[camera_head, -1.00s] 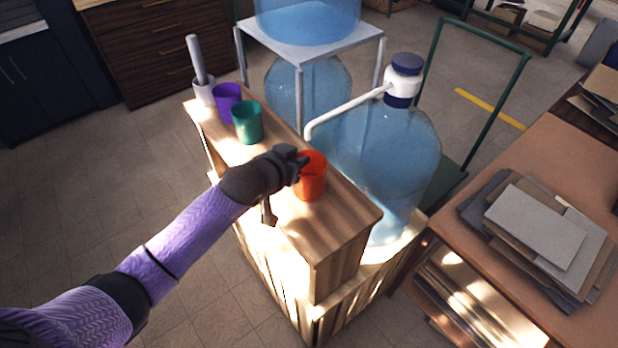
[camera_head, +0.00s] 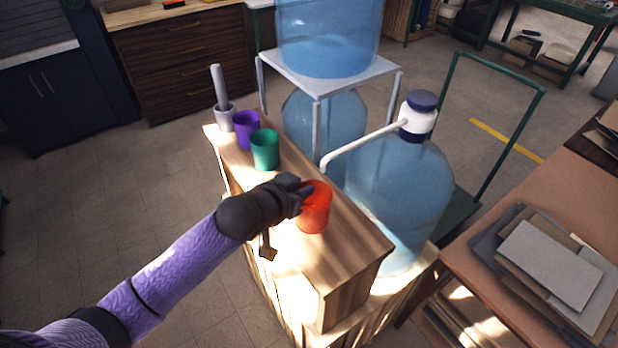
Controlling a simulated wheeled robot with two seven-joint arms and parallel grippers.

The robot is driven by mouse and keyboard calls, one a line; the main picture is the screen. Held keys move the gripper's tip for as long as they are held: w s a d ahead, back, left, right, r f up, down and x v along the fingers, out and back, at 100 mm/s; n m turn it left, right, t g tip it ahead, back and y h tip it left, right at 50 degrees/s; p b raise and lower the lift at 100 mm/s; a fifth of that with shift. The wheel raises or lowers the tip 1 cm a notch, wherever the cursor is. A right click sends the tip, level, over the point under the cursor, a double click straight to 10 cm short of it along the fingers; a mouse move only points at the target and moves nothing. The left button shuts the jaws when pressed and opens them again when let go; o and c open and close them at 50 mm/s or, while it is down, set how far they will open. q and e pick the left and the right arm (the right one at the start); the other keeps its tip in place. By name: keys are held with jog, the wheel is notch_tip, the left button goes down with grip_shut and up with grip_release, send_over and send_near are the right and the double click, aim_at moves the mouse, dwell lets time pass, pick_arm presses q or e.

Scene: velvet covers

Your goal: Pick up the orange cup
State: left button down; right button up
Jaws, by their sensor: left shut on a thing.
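The orange cup (camera_head: 316,213) is upright at the near half of the narrow wooden stand top (camera_head: 345,258). My left gripper (camera_head: 305,191) reaches it from the left and is shut on its rim side. The fingertips are partly hidden at the cup's wall. I cannot tell whether the cup's base touches the wood. My right gripper is not in view.
A green cup (camera_head: 265,150), a purple cup (camera_head: 247,130) and a grey holder (camera_head: 225,117) stand farther back on the stand. A large blue water bottle (camera_head: 395,190) with a white pump spout is close on the right. A table with stacked folders (camera_head: 550,262) is at the right.

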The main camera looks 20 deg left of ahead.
pick_arm(q)
jog(key=s+a+p, duration=0.1)
jog(key=s+a, duration=0.2)
jog(key=s, duration=1)
jog(key=shift+s+a, duration=0.35)
jog(key=shift+s, duration=0.05)
dwell(1.6)
